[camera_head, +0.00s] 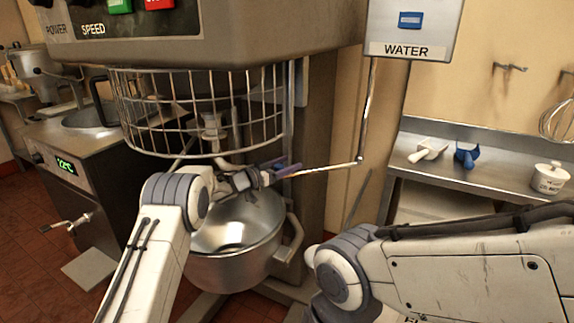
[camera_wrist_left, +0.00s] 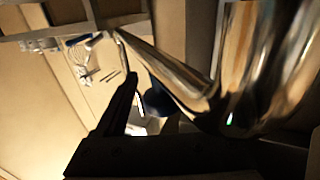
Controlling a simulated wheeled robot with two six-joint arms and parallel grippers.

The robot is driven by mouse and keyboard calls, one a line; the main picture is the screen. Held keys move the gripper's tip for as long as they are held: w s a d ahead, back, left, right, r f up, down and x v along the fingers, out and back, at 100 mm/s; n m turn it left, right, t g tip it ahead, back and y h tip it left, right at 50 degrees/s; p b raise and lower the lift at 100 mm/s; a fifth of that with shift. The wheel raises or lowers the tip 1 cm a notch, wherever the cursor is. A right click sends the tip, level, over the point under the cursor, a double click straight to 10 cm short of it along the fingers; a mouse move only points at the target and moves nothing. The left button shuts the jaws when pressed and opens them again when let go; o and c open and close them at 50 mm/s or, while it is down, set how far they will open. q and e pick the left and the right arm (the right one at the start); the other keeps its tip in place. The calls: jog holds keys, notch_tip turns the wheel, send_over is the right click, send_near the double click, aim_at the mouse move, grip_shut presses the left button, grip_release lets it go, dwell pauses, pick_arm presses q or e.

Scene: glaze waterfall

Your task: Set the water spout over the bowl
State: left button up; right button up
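The water spout (camera_head: 330,167) is a thin shiny pipe. It comes down from the WATER box, bends at an elbow and runs left to my left gripper. The steel mixer bowl (camera_head: 238,238) stands below the wire guard, its upper part partly covered by my left arm. My left gripper (camera_head: 284,171) is at the spout's left end, above the bowl's right side. In the left wrist view a shiny pipe (camera_wrist_left: 180,78) runs close by a dark finger; whether the fingers are closed on it is unclear. The spout's tip is hidden. My right gripper is out of view.
The wire guard (camera_head: 200,108) hangs just above and left of my left gripper. The WATER box (camera_head: 412,28) is on the upper right. A steel shelf (camera_head: 480,168) on the right holds a scoop (camera_head: 428,150), a blue item (camera_head: 466,155) and a white pot (camera_head: 549,178).

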pick_arm(q)
jog(key=shift+a, duration=0.1)
jog(key=v, duration=1)
jog(key=shift+s+a+b, duration=0.1)
jog(key=shift+s+b, duration=0.05)
jog(key=shift+b, duration=0.15)
